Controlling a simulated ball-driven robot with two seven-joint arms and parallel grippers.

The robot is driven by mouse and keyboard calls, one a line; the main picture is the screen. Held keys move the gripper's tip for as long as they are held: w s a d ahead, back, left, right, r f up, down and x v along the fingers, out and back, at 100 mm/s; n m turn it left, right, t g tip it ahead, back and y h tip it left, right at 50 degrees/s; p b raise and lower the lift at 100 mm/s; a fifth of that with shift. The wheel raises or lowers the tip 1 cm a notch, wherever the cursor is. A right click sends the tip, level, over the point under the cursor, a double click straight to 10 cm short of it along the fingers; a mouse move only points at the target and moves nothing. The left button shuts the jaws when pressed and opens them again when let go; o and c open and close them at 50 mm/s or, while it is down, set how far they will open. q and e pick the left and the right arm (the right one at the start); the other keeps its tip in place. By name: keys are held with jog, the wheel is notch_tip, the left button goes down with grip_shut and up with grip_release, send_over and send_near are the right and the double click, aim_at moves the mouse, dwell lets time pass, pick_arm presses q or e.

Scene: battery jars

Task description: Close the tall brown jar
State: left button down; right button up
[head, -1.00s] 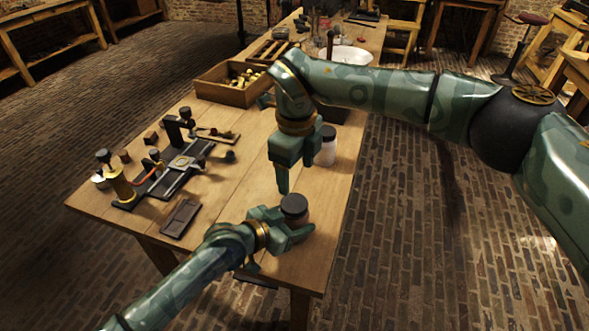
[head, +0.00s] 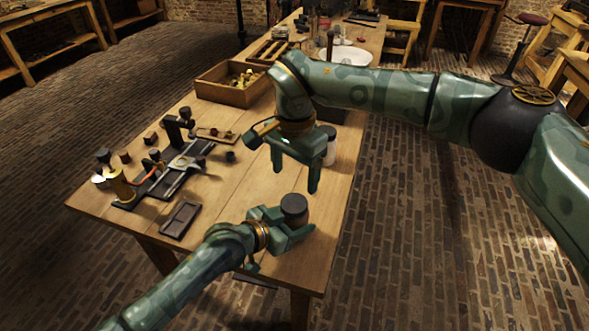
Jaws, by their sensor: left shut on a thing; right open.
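The brown jar (head: 296,221) stands upright near the front right edge of the table, with a dark round lid (head: 294,203) on its top. I cannot tell whether the lid is fully tightened. My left gripper (head: 294,226) is shut around the jar's body from the left, hiding much of it. My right gripper (head: 296,179) is open and empty, fingers pointing down, above and behind the lid and apart from it.
A pale jar with a dark lid (head: 329,147) stands behind my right gripper, partly hidden. A wooden box (head: 228,95) is farther back. A dark apparatus (head: 165,178) and a small dark tray (head: 180,219) lie to the left. The wood between is mostly clear.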

aim_at(294, 202)
jog(key=shift+f, duration=4)
jog(key=c, duration=1)
jog(key=m, duration=0.4)
jog(key=shift+m, duration=0.3)
jog(key=m, duration=0.5)
jog(key=shift+m, duration=0.3)
jog(key=o, duration=1.1)
jog(key=shift+c, duration=0.2)
